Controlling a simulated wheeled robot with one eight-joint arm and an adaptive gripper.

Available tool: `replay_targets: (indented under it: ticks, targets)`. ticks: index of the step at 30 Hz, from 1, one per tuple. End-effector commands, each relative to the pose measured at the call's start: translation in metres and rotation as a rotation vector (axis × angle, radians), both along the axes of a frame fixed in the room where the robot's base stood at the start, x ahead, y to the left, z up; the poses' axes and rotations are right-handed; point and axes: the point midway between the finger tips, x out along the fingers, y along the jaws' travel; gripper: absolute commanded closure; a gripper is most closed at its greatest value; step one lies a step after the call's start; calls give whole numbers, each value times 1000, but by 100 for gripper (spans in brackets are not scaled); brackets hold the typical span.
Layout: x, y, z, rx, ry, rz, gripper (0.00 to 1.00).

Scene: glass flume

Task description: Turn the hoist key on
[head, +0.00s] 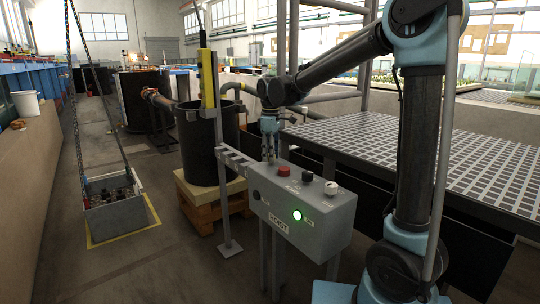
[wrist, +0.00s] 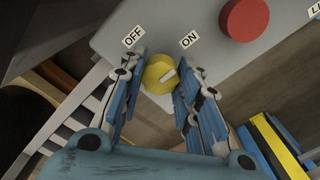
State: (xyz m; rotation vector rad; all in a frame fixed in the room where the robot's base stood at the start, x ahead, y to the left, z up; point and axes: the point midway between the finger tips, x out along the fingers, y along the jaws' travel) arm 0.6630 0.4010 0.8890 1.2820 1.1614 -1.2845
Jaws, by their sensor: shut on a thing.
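The hoist key is a yellow knob (wrist: 159,75) on the grey control box (head: 300,222), between the OFF and ON labels. In the head view my gripper (head: 268,158) points down at the box's left end and the key cannot be made out. A green lamp (head: 297,215) on the box's front is lit.
A red button (head: 283,171), a black knob (head: 307,176) and a white knob (head: 331,188) stand on the box top. A grey post with a yellow pendant (head: 207,78) rises at its left. A crate (head: 114,208) sits beneath chains; a grating (head: 440,150) lies right.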

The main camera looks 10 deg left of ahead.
Motion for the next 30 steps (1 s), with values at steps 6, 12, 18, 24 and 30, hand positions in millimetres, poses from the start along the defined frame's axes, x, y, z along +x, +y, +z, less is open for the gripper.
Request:
replay_targets:
  ticks: [6, 12, 18, 24, 30]
  targets:
    - [3, -1, 1, -2, -5, -3, 49]
    - [2, -1, 0, 0, -3, -2, 49]
    - [1, -1, 2, 0, -2, -2, 49]
    - [1, -1, 19, 0, -2, -2, 49]
    - [2, -1, 55, 0, -2, -2, 49]
